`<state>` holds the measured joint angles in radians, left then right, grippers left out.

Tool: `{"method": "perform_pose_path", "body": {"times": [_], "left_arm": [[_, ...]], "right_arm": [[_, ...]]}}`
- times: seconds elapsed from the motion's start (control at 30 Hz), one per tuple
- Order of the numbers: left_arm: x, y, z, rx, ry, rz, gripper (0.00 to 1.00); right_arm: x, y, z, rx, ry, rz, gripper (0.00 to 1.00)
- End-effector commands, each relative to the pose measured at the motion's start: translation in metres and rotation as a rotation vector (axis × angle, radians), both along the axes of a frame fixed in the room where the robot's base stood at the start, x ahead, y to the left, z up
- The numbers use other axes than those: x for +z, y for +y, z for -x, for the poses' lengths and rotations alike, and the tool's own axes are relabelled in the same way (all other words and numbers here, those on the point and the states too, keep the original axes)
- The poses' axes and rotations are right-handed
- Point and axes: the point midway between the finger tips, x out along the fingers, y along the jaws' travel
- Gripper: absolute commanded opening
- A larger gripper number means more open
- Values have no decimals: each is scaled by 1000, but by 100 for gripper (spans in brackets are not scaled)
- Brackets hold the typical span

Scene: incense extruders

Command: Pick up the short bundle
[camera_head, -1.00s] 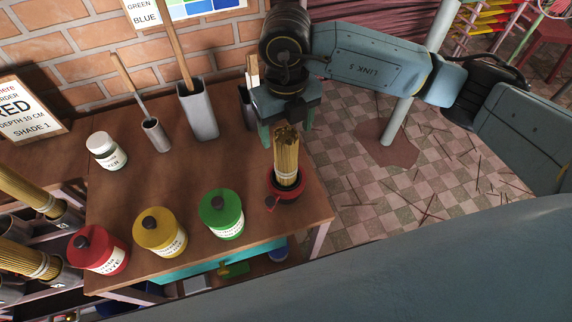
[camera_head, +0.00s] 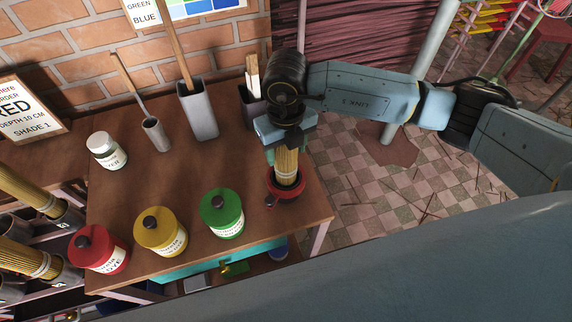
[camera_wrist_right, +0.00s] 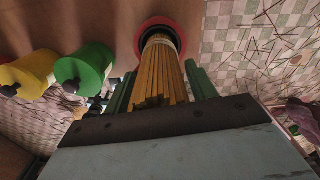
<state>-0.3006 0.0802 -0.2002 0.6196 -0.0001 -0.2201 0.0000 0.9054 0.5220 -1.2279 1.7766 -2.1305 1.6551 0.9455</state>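The short bundle (camera_head: 287,170) of tan sticks stands upright in a small red holder (camera_head: 289,194) near the table's front right corner. In the right wrist view the bundle (camera_wrist_right: 160,72) has a pale band near its far end, at the red holder's rim (camera_wrist_right: 140,33). My right gripper (camera_head: 285,157) is over the bundle's top, pointing down. In the wrist view its green fingers stand on either side of the bundle, with narrow gaps showing, so it is open around the bundle. The gripper hides the bundle's top in the head view. My left gripper is not in view.
Green (camera_head: 222,213), yellow (camera_head: 160,231) and red (camera_head: 98,249) dye jars stand along the table's front. A white-lidded jar (camera_head: 106,151), a grey cup (camera_head: 156,134) and a tall grey container (camera_head: 198,110) stand behind. A dark container (camera_head: 252,108) is behind my gripper.

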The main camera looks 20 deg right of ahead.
Motion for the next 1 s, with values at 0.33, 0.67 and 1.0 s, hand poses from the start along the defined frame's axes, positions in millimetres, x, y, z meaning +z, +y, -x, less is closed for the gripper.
{"method": "perform_pose_path", "body": {"times": [0.33,0.67,1.0], "left_arm": [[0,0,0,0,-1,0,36],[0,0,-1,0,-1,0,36],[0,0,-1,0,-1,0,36]], "right_arm": [[0,0,0,0,0,0,10],[4,0,-1,0,-2,-1,2],[64,0,-1,1,-5,-1,2]]}}
